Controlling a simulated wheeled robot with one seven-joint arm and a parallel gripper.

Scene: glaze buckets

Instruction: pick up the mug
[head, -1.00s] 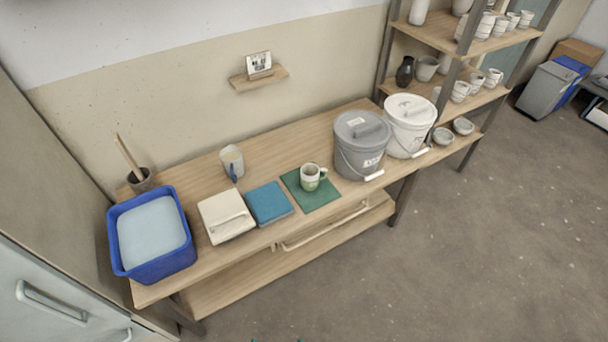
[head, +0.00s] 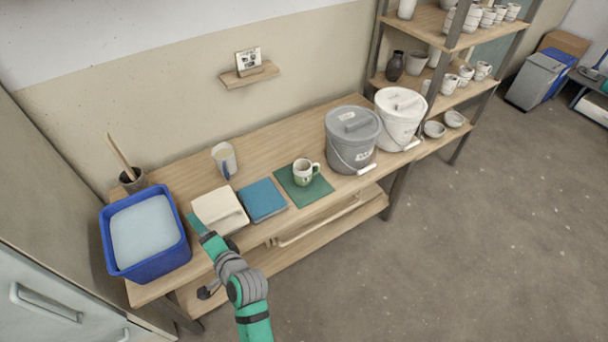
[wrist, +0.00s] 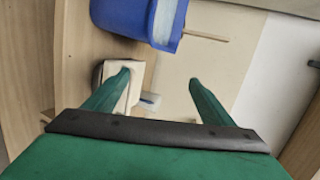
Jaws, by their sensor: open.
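A taller pale cup (head: 222,160) with a blue mark stands behind the folded cloths. My gripper (head: 196,222) is at the front edge of the cream folded cloth, left of the mug and well apart from it. In the wrist view my gripper (wrist: 158,80) is open, with its two green fingers apart and nothing held between them. The mug on the mat cannot be made out in the wrist view.
A blue tub (head: 147,262) stands at the bench's left end, with a dark pot (head: 133,181) behind it. Cream (head: 219,209) and blue (head: 263,200) folded cloths lie left of the mat. Grey (head: 352,142) and white (head: 399,120) lidded buckets stand to its right.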

